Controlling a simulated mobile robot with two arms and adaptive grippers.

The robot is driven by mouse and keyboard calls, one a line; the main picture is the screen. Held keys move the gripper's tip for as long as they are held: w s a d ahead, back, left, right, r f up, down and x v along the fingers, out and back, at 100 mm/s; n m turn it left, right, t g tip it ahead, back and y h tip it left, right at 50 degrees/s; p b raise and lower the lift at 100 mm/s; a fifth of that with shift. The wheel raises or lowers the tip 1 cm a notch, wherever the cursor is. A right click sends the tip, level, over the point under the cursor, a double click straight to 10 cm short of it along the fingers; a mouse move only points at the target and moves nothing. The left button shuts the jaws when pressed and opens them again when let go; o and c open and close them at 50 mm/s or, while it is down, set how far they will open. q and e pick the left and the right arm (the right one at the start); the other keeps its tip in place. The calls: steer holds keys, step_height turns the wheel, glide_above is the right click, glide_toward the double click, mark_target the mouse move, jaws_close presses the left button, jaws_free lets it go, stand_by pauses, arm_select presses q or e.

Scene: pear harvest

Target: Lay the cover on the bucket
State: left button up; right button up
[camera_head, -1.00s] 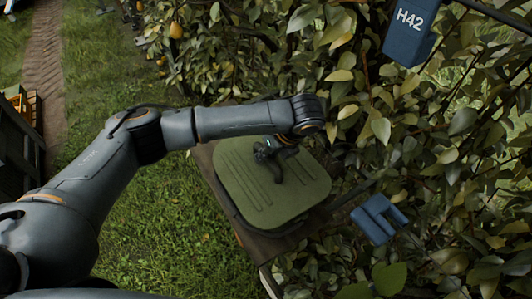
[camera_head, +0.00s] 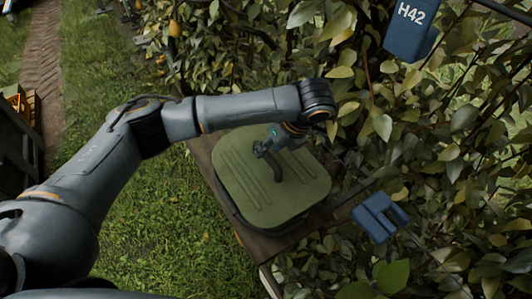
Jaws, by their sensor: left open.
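The cover (camera_head: 300,190) is a green, rounded square panel with grooves. It lies roughly level over a dark rim, which looks like the bucket (camera_head: 233,212); most of the bucket is hidden under the cover. My left gripper (camera_head: 268,163) is open above the middle of the cover, its dark fingers spread and pointing down. I cannot tell whether the fingertips touch the cover. My right gripper is not in view.
The bucket rests on a brown stand (camera_head: 203,158). Leafy pear branches crowd the back and right. A blue H42 box (camera_head: 411,30) hangs at upper right, and a blue clip-like object (camera_head: 380,217) is right of the stand. Open grass (camera_head: 165,225) lies left.

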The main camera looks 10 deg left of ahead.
arm_select(q)
steer(key=v, duration=0.8)
steer(key=shift+d+r, duration=0.15)
steer(key=shift+d, duration=0.05)
